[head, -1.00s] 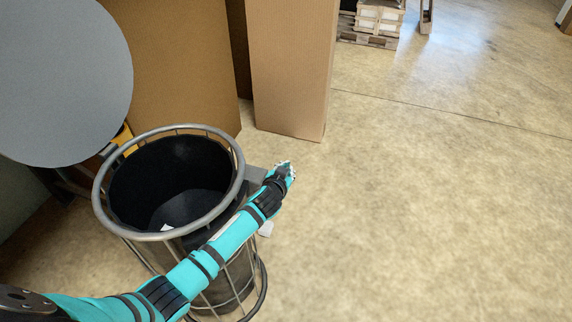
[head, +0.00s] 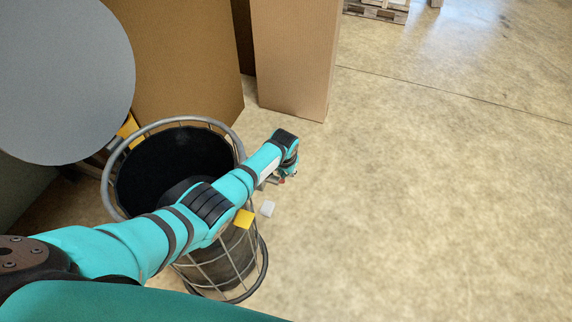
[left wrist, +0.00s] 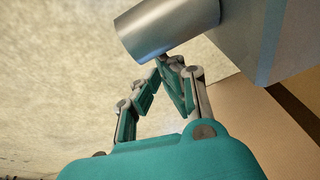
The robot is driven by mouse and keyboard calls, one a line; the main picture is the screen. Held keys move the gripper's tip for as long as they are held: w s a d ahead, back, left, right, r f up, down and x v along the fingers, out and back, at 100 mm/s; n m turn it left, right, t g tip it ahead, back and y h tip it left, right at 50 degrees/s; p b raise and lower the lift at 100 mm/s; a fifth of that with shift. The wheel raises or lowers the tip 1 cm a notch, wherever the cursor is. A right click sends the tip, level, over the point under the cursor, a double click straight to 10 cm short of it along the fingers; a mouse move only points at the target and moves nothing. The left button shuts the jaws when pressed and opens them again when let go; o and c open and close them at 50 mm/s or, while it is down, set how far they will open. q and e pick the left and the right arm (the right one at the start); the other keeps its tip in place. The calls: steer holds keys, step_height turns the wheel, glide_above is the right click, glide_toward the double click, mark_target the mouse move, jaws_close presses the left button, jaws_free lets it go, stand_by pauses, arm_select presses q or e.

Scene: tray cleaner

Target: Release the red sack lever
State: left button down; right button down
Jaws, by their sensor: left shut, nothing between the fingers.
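A round wire-frame bin (head: 109,196) with a black sack (head: 150,165) inside stands at the lower left of the head view. My left arm reaches across it. My left gripper (head: 284,178) is at the bin's right side, partly hidden by its own wrist. A tiny reddish spot shows at the gripper; I cannot tell if it is the lever. In the left wrist view my left gripper (left wrist: 163,68) is shut and empty, its fingertips just below a shiny metal cylinder (left wrist: 168,27) on a grey body (left wrist: 272,40). No clearly red lever shows there. My right gripper is not in view.
A grey round disc (head: 65,75) stands at the upper left. Tall cardboard boxes (head: 295,60) stand behind the bin. A yellow piece (head: 245,219) and a white piece (head: 267,209) show by the bin's right side. The floor (head: 430,200) to the right is clear.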

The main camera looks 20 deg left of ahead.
arm_select(q)
steer(key=shift+s+f+g+b, duration=0.3)
steer(key=shift+f+g+b, duration=0.25)
steer(key=shift+g, duration=0.25)
steer(key=shift+r+p, duration=0.85)
steer(key=shift+p, duration=0.05)
steer(key=shift+w, duration=0.1)
